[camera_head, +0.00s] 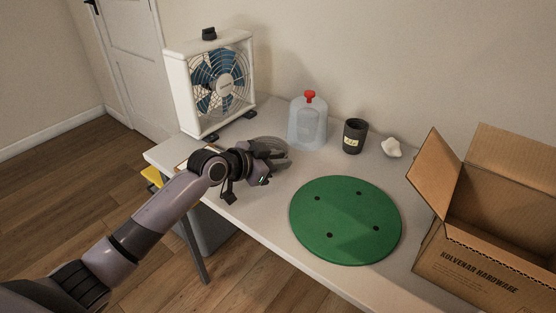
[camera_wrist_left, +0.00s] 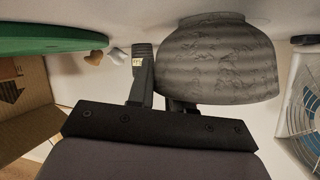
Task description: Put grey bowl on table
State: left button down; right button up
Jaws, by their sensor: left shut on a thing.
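The grey bowl (camera_wrist_left: 217,62) has a mottled, ridged wall and fills the upper middle of the left wrist view. In the head view the bowl (camera_head: 270,148) is partly hidden by my gripper, near the left part of the table (camera_head: 240,195). My left gripper (camera_head: 264,165) is shut on the bowl's wall; in the left wrist view one finger shows beside the bowl and the other is mostly hidden by it. The bowl's base is close to the tabletop; I cannot tell whether it touches. My right gripper is not in view.
A white box fan (camera_head: 207,85) stands behind left. A clear jug with red cap (camera_head: 307,125), a dark cup (camera_head: 355,138) and a white lump (camera_head: 391,148) stand along the back. A green disc (camera_head: 346,220) lies mid-table; an open cardboard box (camera_head: 475,270) is at right.

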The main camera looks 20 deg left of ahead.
pick_arm(q)
jog(key=c, duration=1)
grip_release()
jog(key=shift+s+a+r, duration=0.25)
jog(key=shift+s+r, duration=0.05)
jog(key=shift+s, duration=0.05)
jog(key=v, duration=1.1)
jog(key=shift+p, duration=0.45)
